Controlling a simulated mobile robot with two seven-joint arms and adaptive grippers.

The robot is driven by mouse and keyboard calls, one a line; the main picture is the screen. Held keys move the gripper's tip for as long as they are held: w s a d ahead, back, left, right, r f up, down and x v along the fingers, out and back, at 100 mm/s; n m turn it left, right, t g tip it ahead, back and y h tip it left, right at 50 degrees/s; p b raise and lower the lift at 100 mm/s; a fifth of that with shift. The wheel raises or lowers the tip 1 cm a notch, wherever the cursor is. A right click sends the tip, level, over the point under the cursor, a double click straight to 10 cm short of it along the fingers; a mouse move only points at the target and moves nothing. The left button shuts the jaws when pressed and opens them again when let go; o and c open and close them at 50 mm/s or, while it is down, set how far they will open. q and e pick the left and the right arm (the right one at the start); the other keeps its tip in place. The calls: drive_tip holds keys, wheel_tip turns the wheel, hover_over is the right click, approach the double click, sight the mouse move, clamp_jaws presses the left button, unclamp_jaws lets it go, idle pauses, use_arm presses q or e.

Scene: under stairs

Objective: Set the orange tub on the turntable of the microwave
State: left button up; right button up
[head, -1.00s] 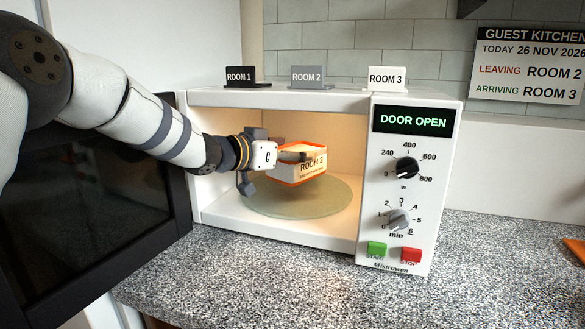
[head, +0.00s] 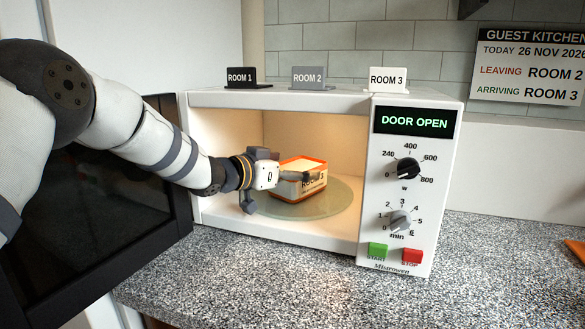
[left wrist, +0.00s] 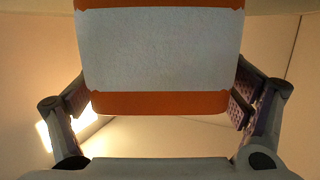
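The orange tub (head: 313,189), with a pale lid and a "ROOM 3" label, is inside the open microwave (head: 280,233). It is level over the back middle of the round glass turntable (head: 335,204). Its base looks on or very close to the glass; I cannot tell for certain that it touches. My left gripper (head: 287,177) reaches in from the left, with a finger across the labelled side. In the left wrist view the tub (left wrist: 160,50) fills the space between both finger pads, which lie against its sides. My right gripper is out of view.
The microwave door (head: 90,200) stands open at left, beside my left arm. The display (head: 414,121) reads "DOOR OPEN". ROOM 1, ROOM 2 and ROOM 3 signs (head: 388,79) stand on top. A wall sign (head: 530,66) says leaving Room 2, arriving Room 3. The speckled counter (head: 300,285) is clear in front.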

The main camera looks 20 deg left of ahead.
use_arm(q)
drive_tip(key=shift+r, duration=0.25)
drive_tip(key=v, duration=0.2)
drive_tip(key=p+v, duration=0.1)
drive_tip(key=v, duration=0.3)
drive_tip(key=shift+s+a+r+p, duration=0.15)
drive_tip(key=shift+s+r+p, duration=0.15)
drive_tip(key=shift+r, duration=0.05)
drive_tip(key=shift+s+a, duration=0.1)
drive_tip(key=shift+s, duration=0.2)
drive_tip(key=shift+f, duration=0.3)
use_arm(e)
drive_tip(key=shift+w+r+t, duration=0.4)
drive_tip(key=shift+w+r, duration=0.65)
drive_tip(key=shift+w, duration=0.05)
